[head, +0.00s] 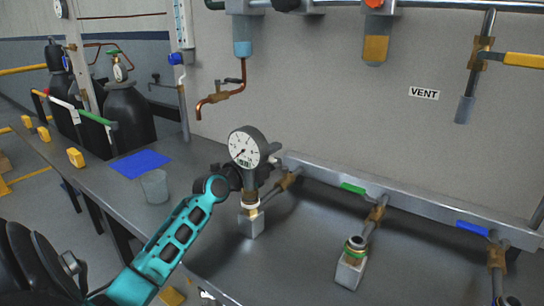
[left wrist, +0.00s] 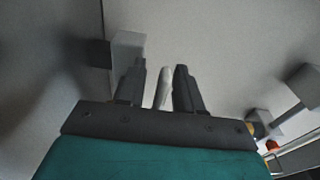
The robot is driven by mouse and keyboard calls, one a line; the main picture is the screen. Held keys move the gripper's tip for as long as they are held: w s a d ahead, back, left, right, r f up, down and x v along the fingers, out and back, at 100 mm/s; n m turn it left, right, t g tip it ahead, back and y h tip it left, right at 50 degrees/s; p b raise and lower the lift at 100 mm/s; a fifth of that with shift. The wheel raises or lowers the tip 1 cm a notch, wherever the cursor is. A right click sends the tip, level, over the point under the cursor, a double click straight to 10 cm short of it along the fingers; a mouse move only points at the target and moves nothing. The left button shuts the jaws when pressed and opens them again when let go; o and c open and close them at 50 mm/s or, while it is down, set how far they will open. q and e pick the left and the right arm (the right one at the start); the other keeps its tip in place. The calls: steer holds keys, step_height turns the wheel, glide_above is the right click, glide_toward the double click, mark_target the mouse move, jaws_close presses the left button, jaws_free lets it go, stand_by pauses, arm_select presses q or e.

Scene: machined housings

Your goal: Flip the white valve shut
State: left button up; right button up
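The white valve is the leftmost fitting on the bench, with a white ring (head: 250,206) on its brass stem above a grey block. A round pressure gauge (head: 247,147) sits over it. My left gripper (head: 236,178) is beside the fitting, just below the gauge, and hides part of it. In the left wrist view a slim white handle (left wrist: 164,88) stands between the two dark fingers (left wrist: 160,85). A gap shows on its left and it lies close to the right finger; I cannot tell if they touch. My right gripper is not in view.
A green-ringed valve (head: 355,245) and a blue-labelled branch (head: 472,228) stand to the right along the grey rail (head: 410,207). A bent copper spout (head: 222,96) hangs above left. A clear cup (head: 155,187) and a blue mat (head: 140,163) lie left of the gauge.

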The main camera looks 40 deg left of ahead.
arm_select(q)
jaws_close()
stand_by(0.6)
